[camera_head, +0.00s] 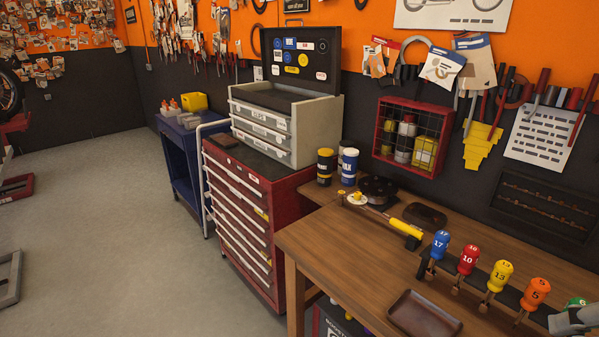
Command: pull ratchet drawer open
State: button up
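A red tool cabinet (273,210) stands left of the wooden workbench. Its front has a column of several drawers with pale, label-like handle strips, and all of them look closed. A grey drawer chest (317,124) sits on top, with several light-fronted drawers (260,131) and a dark raised lid (301,60) covered in stickers. One chest label seems to read CLIPS; the others are too small to read, so I cannot tell which drawer is the ratchet drawer. My gripper is not recognisable in this view.
The wooden workbench (350,262) holds numbered coloured handles (467,259), a brown tray (424,315) and cans (325,164). A grey part (574,320), cut off at lower right, is unclear. A blue cart (179,150) stands behind the cabinet. The floor left of the cabinet is clear.

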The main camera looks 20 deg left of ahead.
aim_at(252, 203)
jog(key=u, duration=1.3)
jog(key=i+j+z, duration=0.45)
jog(key=i+j, duration=1.2)
jog(key=j, duration=0.1)
